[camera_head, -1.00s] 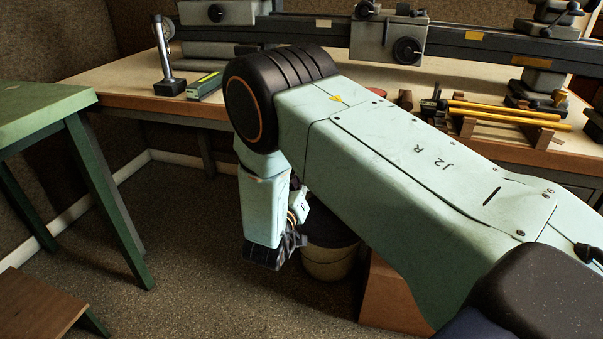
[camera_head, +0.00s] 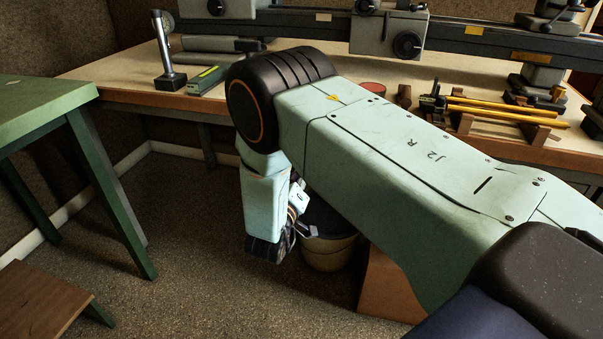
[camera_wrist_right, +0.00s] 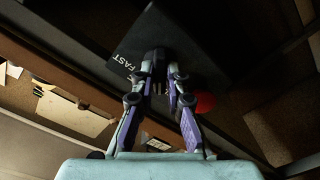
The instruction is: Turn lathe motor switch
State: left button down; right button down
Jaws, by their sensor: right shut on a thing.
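The lathe (camera_head: 470,42) runs along the bench at the back of the head view. In the right wrist view a dark switch box (camera_wrist_right: 190,45) carries the white word "FAST". A small black switch handle (camera_wrist_right: 158,55) stands out from it, at my right gripper's fingertips (camera_wrist_right: 160,78). My right gripper is shut on this handle, with its purple-sided fingers on both sides. In the head view my right arm's elbow and forearm hide the switch, and the hand is only partly seen. My left gripper is in neither view.
A wooden bench (camera_head: 118,78) carries the lathe, a stand (camera_head: 170,80), a green box (camera_head: 207,79) and yellow rods (camera_head: 505,113). A bucket (camera_head: 328,250) stands on the floor behind my right wrist. A green table (camera_head: 45,105) is at left. A round red part (camera_wrist_right: 205,103) is beside the fingers.

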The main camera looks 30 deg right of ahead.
jog(key=c, duration=1.4)
grip_release()
jog(key=shift+o, duration=0.2)
jog(key=v, duration=0.7)
jog(key=shift+s+a, duration=0.2)
jog(key=shift+s, duration=0.05)
jog(key=shift+f, duration=0.1)
